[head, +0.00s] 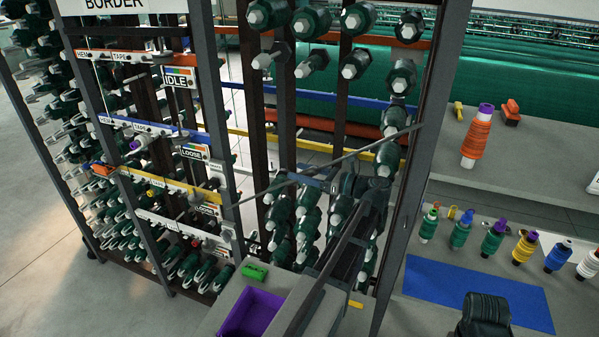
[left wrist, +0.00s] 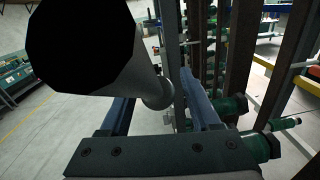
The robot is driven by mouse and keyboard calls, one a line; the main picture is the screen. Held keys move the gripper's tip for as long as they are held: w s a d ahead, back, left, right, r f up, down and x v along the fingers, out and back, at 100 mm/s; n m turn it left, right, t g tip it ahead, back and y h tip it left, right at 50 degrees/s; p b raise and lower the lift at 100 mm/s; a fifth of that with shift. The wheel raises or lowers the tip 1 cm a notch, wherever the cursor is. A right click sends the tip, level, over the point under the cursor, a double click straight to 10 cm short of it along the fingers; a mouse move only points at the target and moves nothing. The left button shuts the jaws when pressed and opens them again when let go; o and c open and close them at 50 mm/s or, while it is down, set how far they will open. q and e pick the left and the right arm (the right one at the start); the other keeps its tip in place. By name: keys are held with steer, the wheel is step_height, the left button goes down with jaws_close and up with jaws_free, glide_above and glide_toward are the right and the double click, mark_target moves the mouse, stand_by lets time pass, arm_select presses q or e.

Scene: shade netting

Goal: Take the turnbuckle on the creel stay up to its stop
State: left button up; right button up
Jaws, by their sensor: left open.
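The creel stay (head: 385,142) is a thin grey rod slanting across the front of the creel, rising to the right. My left gripper (head: 312,178) is at the stay's middle; its blue fingers are open. In the left wrist view, a pale grey bar with a black end (left wrist: 85,45) looms close to the camera and runs toward a rounded grey piece (left wrist: 158,95) between the open fingers (left wrist: 165,105). Whether the fingers touch it I cannot tell. The turnbuckle's body and stop are not clearly visible; the gripper and arm cover part of the stay.
Green bobbins (head: 308,62) fill the creel behind the stay. A grey upright (head: 418,170) stands right of the gripper. A purple tray (head: 252,313) and green block (head: 255,271) are below left. Coloured cones (head: 461,230) and a blue mat (head: 480,290) are at right.

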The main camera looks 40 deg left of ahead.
arm_select(q)
steer(key=shift+s+a, duration=0.1)
steer(key=shift+a, duration=0.3)
jaws_close()
steer(key=shift+n+g, duration=0.5)
steer(key=shift+n, duration=0.1)
steer(key=shift+s+n, duration=0.1)
steer(key=shift+n, duration=0.3)
jaws_free()
